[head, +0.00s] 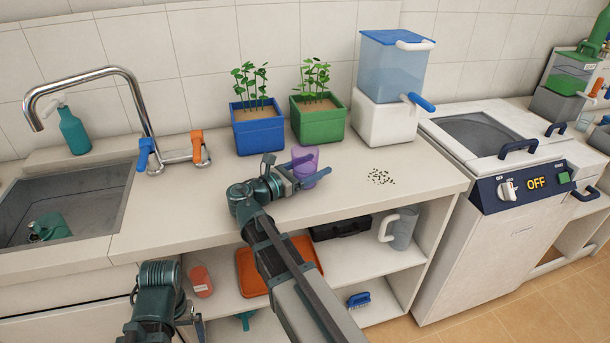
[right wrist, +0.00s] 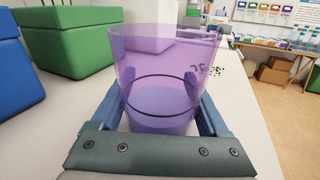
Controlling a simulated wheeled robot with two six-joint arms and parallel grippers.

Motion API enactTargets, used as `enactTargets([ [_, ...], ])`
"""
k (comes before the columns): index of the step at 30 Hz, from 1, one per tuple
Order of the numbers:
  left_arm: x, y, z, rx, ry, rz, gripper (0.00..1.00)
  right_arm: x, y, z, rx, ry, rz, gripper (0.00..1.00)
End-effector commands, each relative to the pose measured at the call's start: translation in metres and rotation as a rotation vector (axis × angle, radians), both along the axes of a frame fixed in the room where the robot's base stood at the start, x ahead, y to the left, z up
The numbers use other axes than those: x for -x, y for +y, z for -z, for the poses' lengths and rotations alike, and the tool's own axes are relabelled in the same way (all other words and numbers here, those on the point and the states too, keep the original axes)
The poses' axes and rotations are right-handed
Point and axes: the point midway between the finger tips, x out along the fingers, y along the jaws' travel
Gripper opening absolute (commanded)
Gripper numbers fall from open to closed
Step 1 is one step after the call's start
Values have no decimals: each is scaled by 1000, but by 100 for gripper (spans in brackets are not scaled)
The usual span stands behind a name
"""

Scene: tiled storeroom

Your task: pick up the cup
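The cup (head: 305,163) is purple and see-through, and it stands upright on the counter in front of the green planter. In the right wrist view the cup (right wrist: 163,110) fills the middle, with a dark ring line around it. My right gripper (head: 312,171) reaches in low over the counter. Its two blue fingers (right wrist: 160,112) lie on either side of the cup, close to its walls. I cannot tell whether they press on it or leave a small gap. My left gripper (head: 160,330) is at the bottom of the head view, away from the cup, and only partly shown.
A blue planter (head: 258,131) and a green planter (head: 318,121) stand behind the cup. A water dispenser (head: 388,115) stands to their right. Dark grains (head: 381,176) lie on the counter. A sink and tap (head: 142,110) are at left, an appliance (head: 520,185) at right.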

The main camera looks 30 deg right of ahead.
Motion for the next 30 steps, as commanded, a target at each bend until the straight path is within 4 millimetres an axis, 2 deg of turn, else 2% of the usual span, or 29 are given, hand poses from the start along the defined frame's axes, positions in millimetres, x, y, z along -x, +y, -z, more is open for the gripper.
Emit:
enactTargets([
  [1,0,0,0,0,0,0,100,0,0,0,0,0,0,48],
  [6,0,0,0,0,0,0,100,0,0,0,0,0,0,17],
  [7,0,0,0,0,0,0,100,0,0,0,0,0,0,16],
  [20,0,0,-2,0,0,0,100,0,0,-2,0,0,0,15],
  [30,0,0,-13,0,0,0,100,-1,-3,-14,0,0,-1,15],
])
